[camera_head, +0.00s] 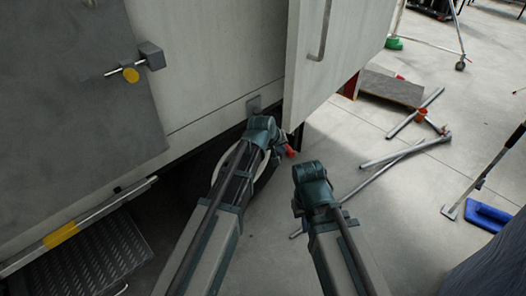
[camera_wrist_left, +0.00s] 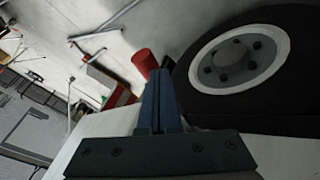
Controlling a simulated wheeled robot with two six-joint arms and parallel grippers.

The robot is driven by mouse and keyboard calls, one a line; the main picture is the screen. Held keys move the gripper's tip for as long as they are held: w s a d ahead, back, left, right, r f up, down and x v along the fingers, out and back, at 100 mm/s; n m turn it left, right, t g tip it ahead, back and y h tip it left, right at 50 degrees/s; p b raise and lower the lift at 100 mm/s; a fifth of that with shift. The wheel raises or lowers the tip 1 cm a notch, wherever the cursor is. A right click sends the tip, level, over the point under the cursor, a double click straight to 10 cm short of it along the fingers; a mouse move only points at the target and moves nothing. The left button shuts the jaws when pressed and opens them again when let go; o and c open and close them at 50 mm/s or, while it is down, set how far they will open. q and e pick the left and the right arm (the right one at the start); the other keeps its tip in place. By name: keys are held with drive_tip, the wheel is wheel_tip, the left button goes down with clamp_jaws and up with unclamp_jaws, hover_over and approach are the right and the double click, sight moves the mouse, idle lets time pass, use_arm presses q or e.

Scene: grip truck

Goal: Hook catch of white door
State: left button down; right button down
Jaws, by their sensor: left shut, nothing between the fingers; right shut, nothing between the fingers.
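The white door (camera_head: 335,45) stands swung out from the truck side, with a grey handle (camera_head: 325,28) on its face. A small grey plate (camera_head: 254,105) on the truck's lower panel, left of the door's bottom corner, may be the catch; I cannot tell. My left gripper (camera_head: 284,150) is below that plate and the door's lower edge. In the left wrist view its fingers (camera_wrist_left: 160,98) are together and empty. A red piece (camera_wrist_left: 145,62) shows beyond them. My right gripper (camera_head: 312,185) is lower and to the right, apart from the door; its fingertips are hidden.
A wheel (camera_wrist_left: 240,58) is close to my left gripper. Metal pipes (camera_head: 392,155) and a blue-headed tool (camera_head: 488,217) lie on the floor at right. Open floor lies between them.

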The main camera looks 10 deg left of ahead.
use_arm(q)
drive_tip(key=w+d, duration=0.5)
drive_tip(key=d, duration=0.1)
drive_tip(key=shift+d, duration=0.35)
drive_tip(key=shift+w+d+r, duration=0.1)
drive_tip(key=shift+w, duration=0.1)
drive_tip(key=shift+s, duration=0.1)
drive_tip(key=s+a, duration=0.1)
drive_tip(key=s+a+p, duration=0.1)
drive_tip(key=s, duration=0.1)
drive_tip(key=shift+s+a+r, duration=0.1)
drive_tip(key=shift+a+r, duration=0.1)
drive_tip(key=shift+r, duration=0.15)
drive_tip(key=shift+p+v, duration=0.7)
drive_tip(key=shift+v, duration=0.25)
drive_tip(key=s+r+p, duration=0.5)
drive_tip(key=r+p, duration=0.1)
drive_tip(key=shift+r+p, duration=0.35)
drive_tip(key=shift+p, duration=0.05)
